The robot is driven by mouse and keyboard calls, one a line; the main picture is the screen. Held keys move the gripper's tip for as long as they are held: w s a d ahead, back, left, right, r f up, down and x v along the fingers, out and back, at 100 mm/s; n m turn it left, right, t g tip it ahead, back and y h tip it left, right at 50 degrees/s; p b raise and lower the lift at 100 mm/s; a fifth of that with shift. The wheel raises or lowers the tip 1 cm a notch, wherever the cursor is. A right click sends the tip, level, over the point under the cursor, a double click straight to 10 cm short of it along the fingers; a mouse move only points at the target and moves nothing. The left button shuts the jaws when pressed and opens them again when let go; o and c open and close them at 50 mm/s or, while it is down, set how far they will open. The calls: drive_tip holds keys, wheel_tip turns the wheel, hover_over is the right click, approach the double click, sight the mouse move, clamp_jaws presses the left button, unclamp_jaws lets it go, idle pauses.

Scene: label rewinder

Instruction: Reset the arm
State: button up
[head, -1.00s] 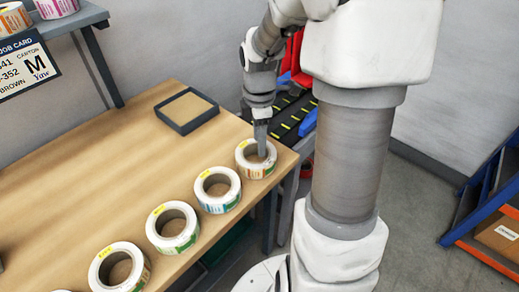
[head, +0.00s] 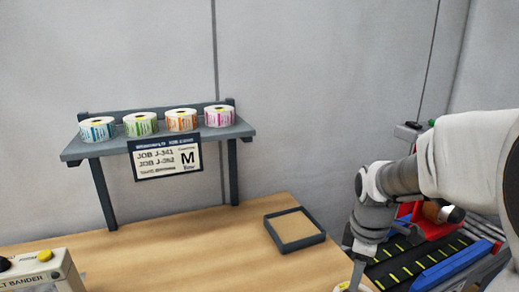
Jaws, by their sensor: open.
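My gripper (head: 357,272) is at the lower right of the head view, pointing down over the right end of the wooden table (head: 180,255). Its fingertips are at the bottom of the view, next to a label roll (head: 342,287) of which only a sliver shows. I cannot tell from this view whether the fingers touch that roll. My arm reaches in from the right edge. The other rolls on the table are out of view.
A grey shelf (head: 160,145) carries several label rolls and a job card (head: 166,158). A shallow dark tray (head: 294,229) sits on the table. A bander (head: 40,274) stands at lower left. A black conveyor with yellow marks (head: 405,266) lies at right.

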drive_tip(key=s+a+r+m+t, duration=0.35)
drive_tip(key=a+r+m, duration=0.2)
drive_tip(key=r, duration=0.35)
drive_tip(key=s+a+r+m, duration=0.1)
drive_tip(key=s+a+m, duration=0.1)
drive_tip(key=s+m, duration=0.4)
drive_tip(key=shift+s+a+m+t+y, duration=0.35)
drive_tip(key=shift+s+t, duration=0.1)
drive_tip(key=shift+s, duration=1.65)
